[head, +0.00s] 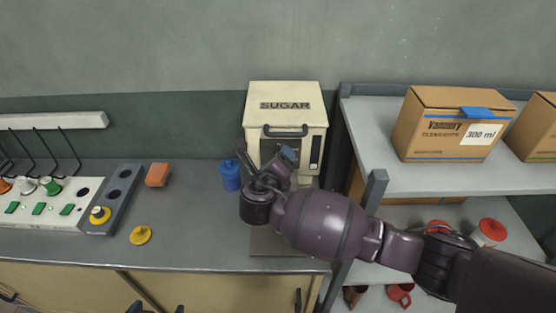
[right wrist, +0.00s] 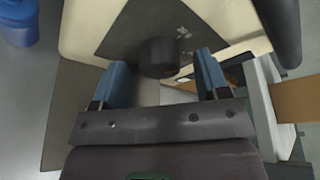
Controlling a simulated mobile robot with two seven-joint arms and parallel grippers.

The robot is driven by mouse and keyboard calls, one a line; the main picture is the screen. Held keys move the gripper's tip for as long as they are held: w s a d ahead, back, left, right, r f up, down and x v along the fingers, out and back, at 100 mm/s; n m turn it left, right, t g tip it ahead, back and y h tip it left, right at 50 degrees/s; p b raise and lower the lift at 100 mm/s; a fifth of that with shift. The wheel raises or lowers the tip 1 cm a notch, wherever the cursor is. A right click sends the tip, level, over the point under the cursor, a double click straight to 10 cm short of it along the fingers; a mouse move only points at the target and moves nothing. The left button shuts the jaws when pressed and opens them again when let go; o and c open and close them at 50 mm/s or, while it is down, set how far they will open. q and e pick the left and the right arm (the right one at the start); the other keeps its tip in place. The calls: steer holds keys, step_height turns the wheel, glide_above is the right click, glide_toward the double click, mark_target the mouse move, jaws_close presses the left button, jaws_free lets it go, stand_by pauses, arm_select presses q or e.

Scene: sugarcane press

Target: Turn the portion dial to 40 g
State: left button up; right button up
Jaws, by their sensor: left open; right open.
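The cream sugar dispenser (head: 284,93), labelled SUGAR, stands at the right end of the counter. My right gripper (head: 281,160) is at its front and hides the portion dial in the head view. In the right wrist view the dark round portion dial (right wrist: 158,57) sits on a dark panel with small white marks, too small to read. My right gripper (right wrist: 161,66) is open, with one blue finger on each side of the dial; contact cannot be told. My left gripper (head: 158,308) barely shows at the bottom edge of the head view, open and away from the dispenser.
A blue canister (head: 230,176) stands left of the dispenser. An orange block (head: 157,175) and a yellow knob-like piece (head: 140,235) lie on the counter (head: 195,240). A grey shelf (head: 372,125) with a cardboard box (head: 440,125) stands at right. The counter's middle is mostly clear.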

steer(key=shift+w+d+f, duration=0.1)
steer(key=shift+w, duration=0.25)
steer(key=c, duration=0.9)
